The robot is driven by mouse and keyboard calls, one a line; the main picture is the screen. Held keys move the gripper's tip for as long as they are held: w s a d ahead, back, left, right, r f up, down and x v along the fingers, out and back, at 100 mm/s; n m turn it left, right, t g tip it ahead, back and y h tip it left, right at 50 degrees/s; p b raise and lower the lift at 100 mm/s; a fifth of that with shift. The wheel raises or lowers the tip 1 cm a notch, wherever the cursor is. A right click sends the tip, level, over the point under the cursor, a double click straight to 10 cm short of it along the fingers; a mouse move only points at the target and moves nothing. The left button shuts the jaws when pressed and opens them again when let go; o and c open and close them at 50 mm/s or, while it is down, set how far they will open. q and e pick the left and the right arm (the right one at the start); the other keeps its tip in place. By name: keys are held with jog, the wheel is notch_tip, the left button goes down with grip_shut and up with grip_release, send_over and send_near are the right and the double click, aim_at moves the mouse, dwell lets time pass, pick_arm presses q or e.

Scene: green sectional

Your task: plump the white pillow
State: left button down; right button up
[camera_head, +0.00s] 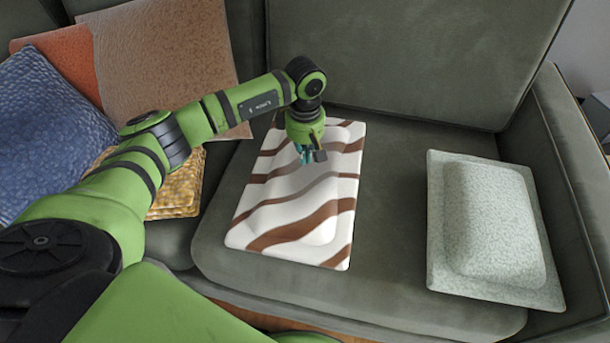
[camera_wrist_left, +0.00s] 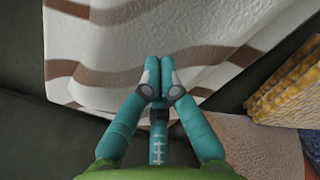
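A white pillow with wavy brown stripes (camera_head: 290,215) lies flat on the sofa seat, its middle raised. It also shows in the left wrist view (camera_wrist_left: 120,50), where it fills the upper part. My left gripper (camera_head: 308,157) reaches down over the far part of this pillow. In the left wrist view, the teal fingertips of the left gripper (camera_wrist_left: 160,72) are together over the pillow near its edge, with no fabric visibly pinched. I cannot tell whether they touch it. My right gripper is not in view.
A pale grey-green pillow (camera_head: 490,225) lies on the right of the green sofa seat (camera_head: 395,200). Blue (camera_head: 45,130), orange (camera_head: 70,60), tan (camera_head: 160,55) and yellow (camera_head: 180,190) cushions crowd the left. Bare seat separates the striped and pale pillows. The backrest (camera_head: 410,55) rises behind.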

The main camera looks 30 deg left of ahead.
pick_arm(q)
jog(key=shift+s+f, duration=0.15)
jog(key=shift+s, duration=0.05)
jog(key=shift+w+r+p, duration=0.1)
jog(key=shift+r+p, duration=0.35)
jog(key=shift+p, duration=0.05)
jog(key=shift+r, duration=0.6)
jog(key=shift+w+f, duration=0.1)
jog(key=shift+f+b, duration=0.5)
jog(key=shift+f, duration=0.25)
jog(key=shift+s+f+b, duration=0.2)
jog(key=shift+f+b, duration=0.1)
jog(key=shift+f, duration=0.1)
dwell(0.8)
